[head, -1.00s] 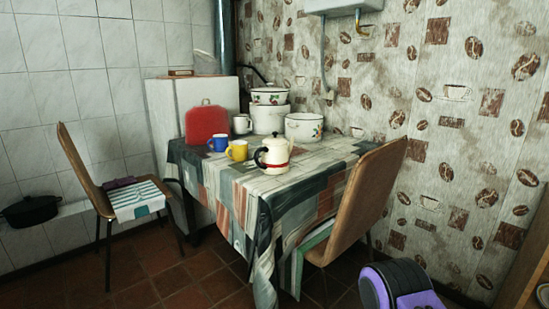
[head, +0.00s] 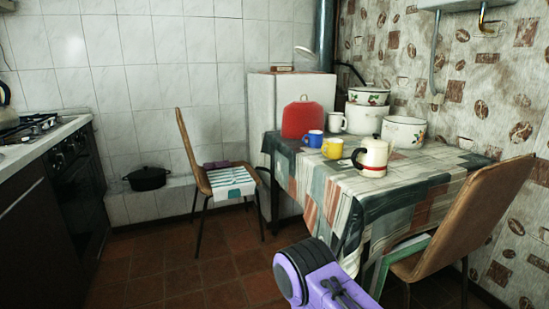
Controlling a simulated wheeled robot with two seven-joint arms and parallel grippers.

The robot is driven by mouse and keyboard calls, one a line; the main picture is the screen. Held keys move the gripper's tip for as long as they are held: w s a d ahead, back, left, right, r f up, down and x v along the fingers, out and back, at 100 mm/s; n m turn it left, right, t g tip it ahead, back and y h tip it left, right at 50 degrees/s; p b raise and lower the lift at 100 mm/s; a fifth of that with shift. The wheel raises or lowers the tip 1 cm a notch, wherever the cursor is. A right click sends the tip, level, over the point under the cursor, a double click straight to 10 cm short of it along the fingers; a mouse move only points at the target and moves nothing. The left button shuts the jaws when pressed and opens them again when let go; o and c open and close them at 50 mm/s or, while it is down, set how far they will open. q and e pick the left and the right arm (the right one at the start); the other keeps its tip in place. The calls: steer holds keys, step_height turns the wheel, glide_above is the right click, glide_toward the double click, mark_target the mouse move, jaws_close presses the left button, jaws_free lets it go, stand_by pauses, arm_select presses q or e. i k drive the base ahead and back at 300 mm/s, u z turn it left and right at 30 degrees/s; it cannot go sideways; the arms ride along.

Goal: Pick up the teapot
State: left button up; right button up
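The teapot (head: 373,158), cream-white with a black handle on its left and a red band near its base, stands upright on the table (head: 430,170) near its front left part. Its lid is on. Neither of my grippers shows in the head view. A purple and black part of my own body shows at the bottom middle, below and in front of the table. Nothing touches the teapot.
A yellow mug (head: 332,148), a blue mug (head: 312,139) and a red board (head: 302,119) are left of the teapot; enamel pots (head: 404,132) stand behind. Chairs (head: 470,222) flank the table. A stove (head: 75,175) is far left. The middle floor is clear.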

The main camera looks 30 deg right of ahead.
mark_target(372, 162)
steer(key=u, duration=1.8)
steer(key=k, duration=1.9)
steer(key=z, duration=1.7)
steer(key=i, duration=0.6)
steer(key=u, duration=0.05)
